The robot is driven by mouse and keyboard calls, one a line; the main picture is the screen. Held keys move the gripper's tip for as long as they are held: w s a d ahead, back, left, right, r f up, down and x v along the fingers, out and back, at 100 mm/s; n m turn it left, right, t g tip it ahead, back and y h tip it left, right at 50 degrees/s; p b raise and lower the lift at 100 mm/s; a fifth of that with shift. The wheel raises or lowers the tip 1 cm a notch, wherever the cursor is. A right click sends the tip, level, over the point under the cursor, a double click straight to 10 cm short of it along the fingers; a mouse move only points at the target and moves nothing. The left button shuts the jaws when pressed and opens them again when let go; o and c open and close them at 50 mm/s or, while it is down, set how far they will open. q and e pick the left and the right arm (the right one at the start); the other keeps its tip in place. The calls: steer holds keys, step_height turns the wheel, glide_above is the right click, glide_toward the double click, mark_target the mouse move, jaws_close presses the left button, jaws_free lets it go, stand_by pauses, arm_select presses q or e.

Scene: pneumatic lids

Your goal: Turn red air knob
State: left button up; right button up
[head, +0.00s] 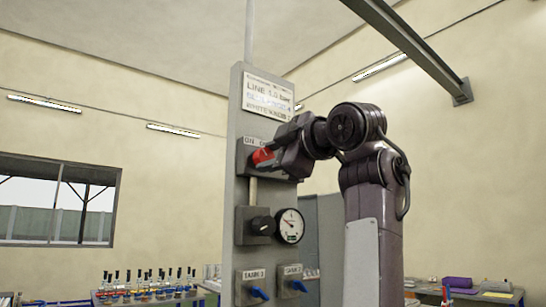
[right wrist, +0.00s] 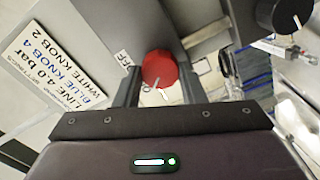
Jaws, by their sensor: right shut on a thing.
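The red air knob (head: 263,155) sits on a grey box high on the grey panel post (head: 240,110). In the right wrist view the red knob (right wrist: 160,70) is between my two dark fingers, with a pale pointer mark on its face. My right gripper (head: 272,155) reaches it from the right and is shut on it. In the right wrist view the gripper (right wrist: 160,88) shows a finger on each side of the knob. The ON label shows above the knob; part of the label and box is hidden by my gripper. My left gripper is not in view.
Below on the panel are a black knob (head: 263,225), a round gauge (head: 290,226) and two blue valve handles (head: 258,293) under tank labels. A sign (head: 268,95) is above. Benches with bottles (head: 150,287) stand behind. A beam (head: 410,45) crosses overhead.

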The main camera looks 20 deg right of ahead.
steer(key=shift+n, duration=0.6)
steer(key=shift+r, duration=0.1)
steer(key=o, duration=0.8)
steer(key=shift+c, duration=0.2)
steer(key=shift+o, duration=1.2)
steer(key=shift+w, duration=0.3)
steer(key=shift+s, duration=0.1)
steer(key=b+v, duration=0.3)
steer(key=v, duration=0.4)
steer(key=shift+s+d+b, duration=0.15)
steer(key=shift+s+b, duration=0.15)
